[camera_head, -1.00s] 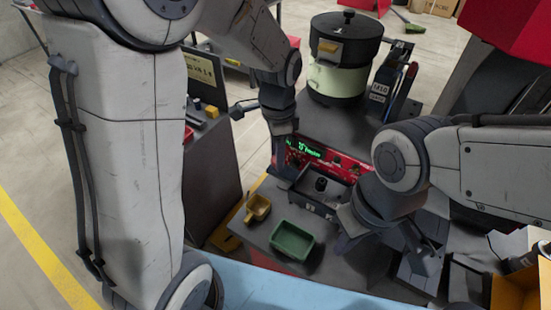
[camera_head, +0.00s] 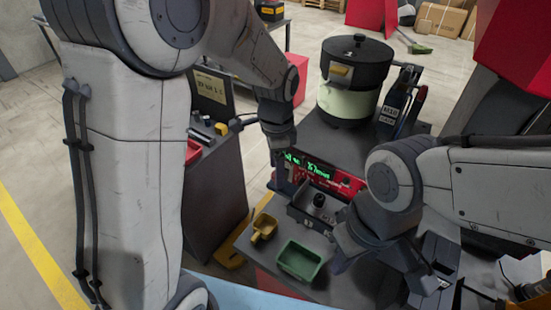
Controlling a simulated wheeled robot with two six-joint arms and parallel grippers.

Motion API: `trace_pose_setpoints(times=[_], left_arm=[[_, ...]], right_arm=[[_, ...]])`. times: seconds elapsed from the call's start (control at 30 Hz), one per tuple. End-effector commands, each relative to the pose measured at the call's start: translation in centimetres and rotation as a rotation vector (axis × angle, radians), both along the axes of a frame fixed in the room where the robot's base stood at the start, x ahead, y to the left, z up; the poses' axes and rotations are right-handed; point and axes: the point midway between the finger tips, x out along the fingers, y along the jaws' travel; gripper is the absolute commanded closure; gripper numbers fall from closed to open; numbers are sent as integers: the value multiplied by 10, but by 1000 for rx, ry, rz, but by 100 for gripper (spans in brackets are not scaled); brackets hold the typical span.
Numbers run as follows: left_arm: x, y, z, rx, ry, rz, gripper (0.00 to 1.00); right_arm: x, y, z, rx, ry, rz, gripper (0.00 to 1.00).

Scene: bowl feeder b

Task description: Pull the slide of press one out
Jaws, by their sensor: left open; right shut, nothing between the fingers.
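A dark grey open-topped part with a black knob (camera_head: 319,201) sits on the dark table in front of a red panel (camera_head: 335,178) with green lettering. I cannot tell whether it is the slide of press one, and no label for press one is readable. My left gripper (camera_head: 287,182) points down at the left end of the panel and is open. My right arm bends down in front of the table. My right gripper (camera_head: 422,281) is shut and empty, low at the right beside dark grey equipment (camera_head: 437,254). My arm hides part of that equipment.
A yellow scoop-like bin (camera_head: 264,228) and a green tray (camera_head: 300,261) stand at the table's front. The bowl feeder (camera_head: 346,103), with a black lid, stands behind the panel. A side cart (camera_head: 214,195) stands left of the table.

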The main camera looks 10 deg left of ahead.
Motion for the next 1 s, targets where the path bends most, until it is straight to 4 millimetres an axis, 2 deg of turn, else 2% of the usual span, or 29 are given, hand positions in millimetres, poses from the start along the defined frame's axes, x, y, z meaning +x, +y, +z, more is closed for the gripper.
trace_pose_setpoints(times=[0.5, 0.7, 1.0], left_arm=[[1, 1, 88, 0, -7, 1, 28], [0, 1, 101, 0, -4, 1, 28], [0, 1, 101, 0, -3, 1, 28]], right_arm=[[0, 0, -16, 0, 0, -2, 100], [0, 0, -17, 0, 0, -2, 100], [0, 0, -17, 0, 0, -2, 100]])
